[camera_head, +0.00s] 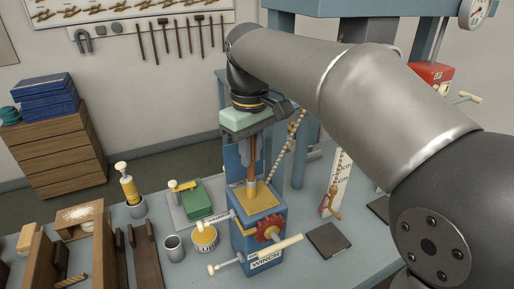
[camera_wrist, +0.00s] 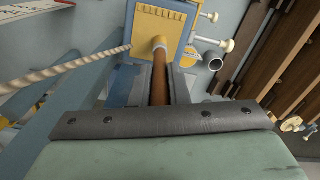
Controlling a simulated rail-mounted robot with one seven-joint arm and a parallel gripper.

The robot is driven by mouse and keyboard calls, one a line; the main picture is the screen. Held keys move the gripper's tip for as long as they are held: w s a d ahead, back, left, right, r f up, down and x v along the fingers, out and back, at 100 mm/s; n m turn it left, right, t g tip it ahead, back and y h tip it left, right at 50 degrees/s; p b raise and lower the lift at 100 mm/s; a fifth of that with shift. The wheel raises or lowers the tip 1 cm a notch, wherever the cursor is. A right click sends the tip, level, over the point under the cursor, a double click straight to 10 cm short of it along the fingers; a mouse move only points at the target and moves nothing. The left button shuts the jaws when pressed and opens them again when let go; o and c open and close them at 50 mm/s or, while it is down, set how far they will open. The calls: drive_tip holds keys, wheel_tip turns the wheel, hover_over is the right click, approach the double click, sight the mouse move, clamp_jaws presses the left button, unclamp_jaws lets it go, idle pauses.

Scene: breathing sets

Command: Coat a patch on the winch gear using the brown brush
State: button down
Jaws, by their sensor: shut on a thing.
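My gripper (camera_head: 254,148) is shut on the brown brush (camera_head: 251,166) and points down above the winch. The brush hangs roughly upright; its brown handle (camera_wrist: 160,80) runs between the fingers (camera_wrist: 159,92) to a yellowish tip in the wrist view. The tip overlaps the yellow top plate of the blue winch (camera_head: 245,245); I cannot tell if they touch. The red winch gear (camera_head: 268,230) is on the winch's front side, below the brush, partly behind a pale crank handle. The gear is not clear in the wrist view. I cannot make out any coated patch.
A rope (camera_head: 286,150) slants beside the winch. A yellow lube tin (camera_head: 204,238), a grey cup (camera_head: 173,248) and a green box (camera_head: 196,198) stand to the left. A dark plate (camera_head: 328,240) lies to the right. Wooden racks (camera_head: 104,250) fill the front left.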

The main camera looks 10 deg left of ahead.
drive_tip(key=w+d+p, duration=0.3)
drive_tip(key=shift+w+d+f, duration=0.1)
drive_tip(key=shift+w+d, duration=0.05)
drive_tip(key=shift+w, duration=0.05)
idle(1.5)
